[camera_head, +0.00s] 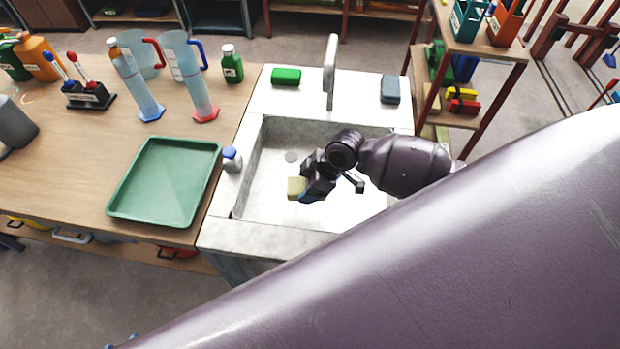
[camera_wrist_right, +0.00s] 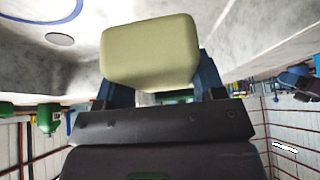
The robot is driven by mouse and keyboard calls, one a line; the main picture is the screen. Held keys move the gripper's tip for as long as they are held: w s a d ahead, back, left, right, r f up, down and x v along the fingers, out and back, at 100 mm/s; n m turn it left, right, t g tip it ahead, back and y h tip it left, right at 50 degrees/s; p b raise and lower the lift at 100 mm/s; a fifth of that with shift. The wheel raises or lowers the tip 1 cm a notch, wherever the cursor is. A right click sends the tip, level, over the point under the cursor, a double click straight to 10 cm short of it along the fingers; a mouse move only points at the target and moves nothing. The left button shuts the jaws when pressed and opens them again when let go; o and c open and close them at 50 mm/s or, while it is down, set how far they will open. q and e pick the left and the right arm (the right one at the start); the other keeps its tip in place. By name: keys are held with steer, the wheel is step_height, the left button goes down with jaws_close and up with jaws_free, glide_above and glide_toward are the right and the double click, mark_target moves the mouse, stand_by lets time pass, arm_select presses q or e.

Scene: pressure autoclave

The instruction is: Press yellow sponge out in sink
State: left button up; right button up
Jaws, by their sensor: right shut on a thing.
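The yellow sponge (camera_head: 297,188) is a pale yellow block inside the grey sink (camera_head: 270,215). My right gripper (camera_head: 312,190) is over the basin and shut on the sponge. In the right wrist view the sponge (camera_wrist_right: 150,53) sits between the two blue fingers (camera_wrist_right: 165,90), with the sink wall and drain (camera_wrist_right: 60,39) behind it. I cannot tell whether the sponge touches the sink floor. My left gripper is not in view.
A small blue-capped bottle (camera_head: 231,160) stands at the left rim. A green tray (camera_head: 165,180) lies on the wooden table left.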

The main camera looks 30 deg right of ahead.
steer(key=shift+w+d+f+n+g, duration=0.2)
steer(key=shift+w+d+n+g, duration=0.2)
steer(key=shift+d+n, duration=0.3)
step_height(320, 180, down, 4)
steer(key=b, duration=0.3)
steer(key=shift+s+a+f, duration=0.1)
steer(key=shift+f, duration=0.15)
steer(key=shift+f+b, duration=0.7)
steer(key=shift+b, duration=0.2)
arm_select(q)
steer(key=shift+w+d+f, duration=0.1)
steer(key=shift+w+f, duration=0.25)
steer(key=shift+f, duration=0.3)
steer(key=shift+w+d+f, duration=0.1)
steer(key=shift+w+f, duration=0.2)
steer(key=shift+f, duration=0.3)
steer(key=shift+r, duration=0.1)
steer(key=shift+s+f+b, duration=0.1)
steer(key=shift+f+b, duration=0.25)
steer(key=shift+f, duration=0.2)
arm_select(e)
steer(key=shift+f, duration=0.6)
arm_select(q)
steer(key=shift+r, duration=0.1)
arm_select(e)
steer(key=shift+r, duration=0.1)
